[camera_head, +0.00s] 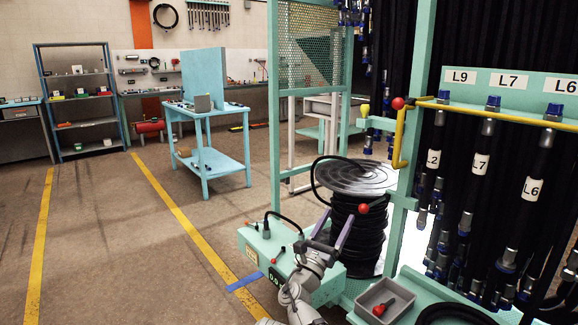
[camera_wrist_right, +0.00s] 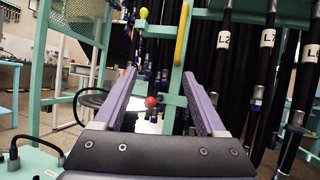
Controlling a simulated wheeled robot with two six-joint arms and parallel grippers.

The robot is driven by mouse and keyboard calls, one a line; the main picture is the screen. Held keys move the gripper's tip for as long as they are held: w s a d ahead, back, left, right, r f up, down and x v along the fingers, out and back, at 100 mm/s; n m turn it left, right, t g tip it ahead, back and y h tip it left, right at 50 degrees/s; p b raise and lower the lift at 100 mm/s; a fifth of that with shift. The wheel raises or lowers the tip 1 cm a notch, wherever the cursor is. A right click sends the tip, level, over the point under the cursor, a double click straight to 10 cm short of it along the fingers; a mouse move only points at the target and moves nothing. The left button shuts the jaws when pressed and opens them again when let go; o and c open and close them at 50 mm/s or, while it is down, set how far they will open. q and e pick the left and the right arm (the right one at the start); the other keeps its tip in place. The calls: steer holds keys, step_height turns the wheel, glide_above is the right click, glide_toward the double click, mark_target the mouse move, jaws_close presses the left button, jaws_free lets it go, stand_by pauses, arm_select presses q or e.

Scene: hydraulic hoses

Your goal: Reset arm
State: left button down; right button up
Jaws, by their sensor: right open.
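My right gripper (camera_head: 333,229) is in the lower middle of the head view, above the teal machine box. Its two purple fingers are spread apart, and nothing shows held between them. In the right wrist view the open gripper (camera_wrist_right: 160,98) points toward the rack, with a red ball knob (camera_wrist_right: 151,102) seen between the fingers, beyond them. The same kind of red knob (camera_head: 363,208) shows in the head view just right of the fingertips. My left gripper is not in view.
The teal box (camera_head: 262,248) with cable and buttons lies below my arm. A hose coil (camera_head: 355,177) stands behind. Labelled hoses (camera_head: 480,165) hang at right, beside a yellow bar (camera_head: 401,150). A grey tray (camera_head: 384,300) sits close by. Open floor (camera_head: 120,240) lies left.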

steer(key=s+d+f+m+g, duration=0.4)
steer(key=d+f+m+g, duration=0.4)
steer(key=d+f+m, duration=0.3)
steer(key=s+d+f+m+g+y, duration=0.35)
steer(key=s+f+m+g, duration=0.4)
steer(key=f+m, duration=0.4)
arm_select(q)
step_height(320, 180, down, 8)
steer(key=b, duration=0.8)
arm_select(e)
steer(key=s+a+f+m+g+y, duration=0.2)
steer(key=s+a+f+y, duration=0.2)
steer(key=s+a+f, duration=0.6)
steer(key=s+a+f+m+g+y, duration=0.2)
steer(key=s+a+f+y, duration=0.35)
steer(key=a+f, duration=0.4)
arm_select(q)
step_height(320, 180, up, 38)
steer(key=p, duration=3.8)
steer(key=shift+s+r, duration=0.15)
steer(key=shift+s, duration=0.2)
arm_select(e)
step_height(320, 180, up, 40)
steer(key=a, duration=0.1)
steer(key=shift+s+a+h, duration=0.15)
steer(key=shift+a+h, duration=0.15)
steer(key=shift+a, duration=0.05)
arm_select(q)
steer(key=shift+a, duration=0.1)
